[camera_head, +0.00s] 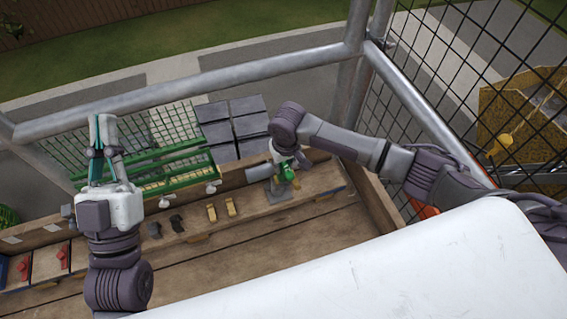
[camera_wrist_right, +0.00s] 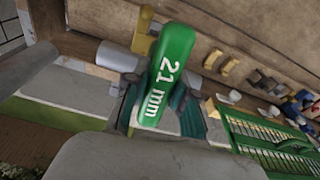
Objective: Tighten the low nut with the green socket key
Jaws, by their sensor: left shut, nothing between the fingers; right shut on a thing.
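The green socket key, marked "21 mm", fills the middle of the right wrist view (camera_wrist_right: 172,75) and shows small in the head view (camera_head: 287,170). My right gripper (camera_head: 284,163) is shut on it, over the far right end of the wooden ledge. A yellow piece (camera_wrist_right: 143,32) is at the key's far end in the right wrist view. I cannot make out the low nut or whether the key touches it. My left gripper (camera_head: 106,120) is shut and empty, raised at the left.
A grey cylinder (camera_head: 259,172) sits left of the key. Yellow blocks (camera_head: 221,210), dark blocks (camera_head: 165,226) and red parts (camera_head: 63,258) line the wooden ledge. A green rack (camera_head: 150,170) and grey tiles (camera_head: 232,120) lie beyond. Metal railing (camera_head: 190,92) surrounds the platform.

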